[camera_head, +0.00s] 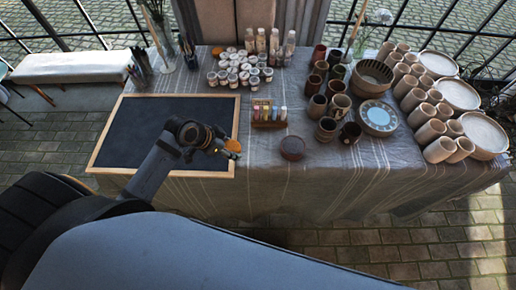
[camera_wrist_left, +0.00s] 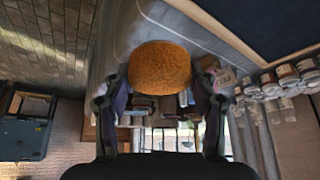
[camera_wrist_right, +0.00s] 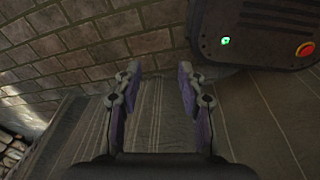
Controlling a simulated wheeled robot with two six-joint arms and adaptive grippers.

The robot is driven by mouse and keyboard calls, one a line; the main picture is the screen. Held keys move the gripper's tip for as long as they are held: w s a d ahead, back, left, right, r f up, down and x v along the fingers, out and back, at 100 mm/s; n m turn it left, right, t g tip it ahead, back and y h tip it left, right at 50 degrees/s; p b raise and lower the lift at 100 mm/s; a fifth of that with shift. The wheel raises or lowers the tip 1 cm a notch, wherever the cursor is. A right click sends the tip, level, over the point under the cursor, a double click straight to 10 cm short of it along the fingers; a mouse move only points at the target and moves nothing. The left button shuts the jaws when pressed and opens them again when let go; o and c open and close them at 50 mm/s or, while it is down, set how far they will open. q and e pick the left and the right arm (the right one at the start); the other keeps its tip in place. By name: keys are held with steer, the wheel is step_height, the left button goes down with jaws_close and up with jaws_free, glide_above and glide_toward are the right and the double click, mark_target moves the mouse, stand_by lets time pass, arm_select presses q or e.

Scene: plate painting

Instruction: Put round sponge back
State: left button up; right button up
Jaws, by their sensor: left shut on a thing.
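The round orange sponge (camera_wrist_left: 160,68) is held between the two fingers of my left gripper (camera_wrist_left: 160,85) in the left wrist view. In the head view, the sponge (camera_head: 233,146) shows small at the tip of my left gripper (camera_head: 225,151), above the front right part of the black board. A small round reddish-brown dish (camera_head: 292,147) sits on the table to the right of the sponge; its inside is too small to make out clearly. My right gripper (camera_wrist_right: 159,88) is open and empty in the right wrist view, over striped cloth and paving; it is not seen in the head view.
The wood-framed black board (camera_head: 160,112) lies at the table's left. A rack of small colored bottles (camera_head: 268,117) stands behind the dish. Paint jars (camera_head: 240,68), brown cups, a bowl (camera_head: 372,76) and a patterned plate (camera_head: 378,118) fill the back and right. The front cloth is clear.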

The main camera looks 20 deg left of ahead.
arm_select(q)
steer(key=w+d+f+p, duration=0.1)
steer(key=w+d+f, duration=0.25)
steer(key=w, duration=0.25)
glide_toward(260, 149)
steer(key=shift+w+d+f, duration=0.45)
steer(key=shift+w+d, duration=0.35)
steer(key=shift+d, duration=0.05)
steer(key=shift+w+d+f, duration=0.25)
steer(key=shift+w+f, duration=0.05)
steer(key=shift+f, duration=1.8)
steer(key=shift+f, duration=0.2)
steer(key=o, duration=1.1)
steer(key=shift+r, duration=0.15)
